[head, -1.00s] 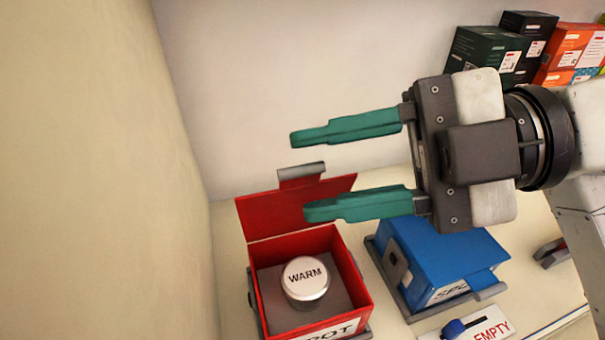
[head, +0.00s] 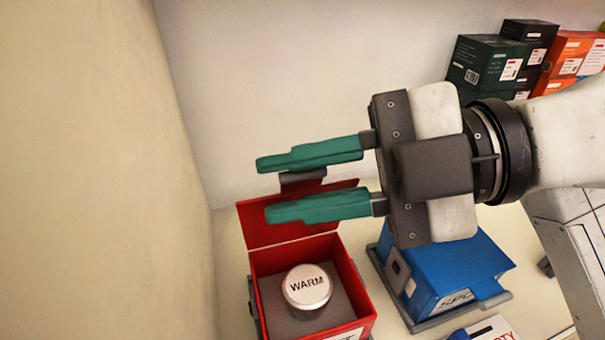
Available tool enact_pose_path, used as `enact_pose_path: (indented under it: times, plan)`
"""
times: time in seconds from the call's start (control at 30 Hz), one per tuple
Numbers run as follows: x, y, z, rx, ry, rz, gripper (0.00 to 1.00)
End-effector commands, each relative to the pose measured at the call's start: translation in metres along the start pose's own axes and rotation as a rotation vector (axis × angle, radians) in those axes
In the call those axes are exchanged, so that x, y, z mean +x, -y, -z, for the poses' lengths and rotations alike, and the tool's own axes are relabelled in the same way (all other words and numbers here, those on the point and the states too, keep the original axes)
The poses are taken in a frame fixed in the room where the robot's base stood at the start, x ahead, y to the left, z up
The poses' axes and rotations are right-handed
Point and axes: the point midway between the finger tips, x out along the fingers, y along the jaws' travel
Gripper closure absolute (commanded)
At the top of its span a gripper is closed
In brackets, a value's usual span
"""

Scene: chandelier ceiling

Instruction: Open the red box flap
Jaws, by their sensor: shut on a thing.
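The red box (head: 295,253) stands open at the lower middle of the head view. Its red flap (head: 258,230) is raised upright at the back edge, with a grey handle strip (head: 303,177) along its top. My gripper (head: 265,188) has its two green fingers on either side of that handle and is shut on it. The fingers hide part of the flap. Inside the box, a round container with a white lid marked WARM (head: 307,287) sits on a grey base.
A blue box (head: 445,275) with a closed lid stands to the right in a grey tray. A white label with a blue slider (head: 485,330) lies in front of it. Dark green (head: 485,62), black and orange boxes are stacked at the back right. A wall borders the left.

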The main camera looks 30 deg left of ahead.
Motion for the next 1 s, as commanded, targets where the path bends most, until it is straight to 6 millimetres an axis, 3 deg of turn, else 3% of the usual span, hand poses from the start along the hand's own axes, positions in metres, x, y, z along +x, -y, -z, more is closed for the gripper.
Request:
enact_pose_path:
  times: [0.57, 1.0]
  plan:
    - [-0.001, -0.006, -0.001, 0.018, 0.004, 0.000, 1.00]
    - [0.005, -0.036, -0.018, 0.261, 0.008, 0.099, 1.00]
